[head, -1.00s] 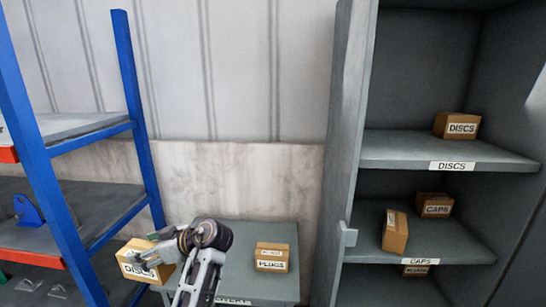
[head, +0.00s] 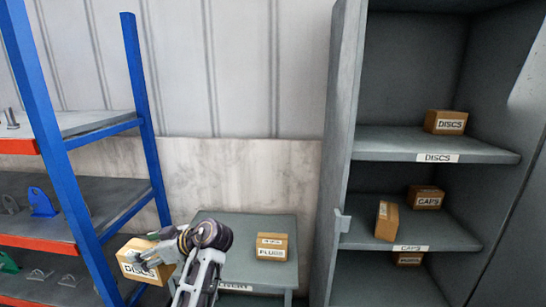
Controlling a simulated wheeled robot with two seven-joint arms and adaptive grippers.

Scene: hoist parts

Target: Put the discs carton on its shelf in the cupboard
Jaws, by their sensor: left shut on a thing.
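My left gripper (head: 152,258) is shut on a carton labelled DISCS (head: 137,268), at the lower left of the head view. The gripper and wrist cover part of its label. The carton is in front of the blue rack, left of the small grey table. The open grey cupboard (head: 341,150) stands at the right. Its shelf labelled DISCS (head: 400,145) holds another DISCS carton (head: 446,122) towards the right, with bare shelf to its left. My right gripper is not in view.
A PLUGS carton (head: 272,246) stands on the grey table (head: 215,225). The CAPS shelf (head: 360,237) holds a CAPS carton (head: 426,197) and a turned carton (head: 387,221). Another carton (head: 408,259) sits below. The blue rack (head: 146,110) with metal parts stands left.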

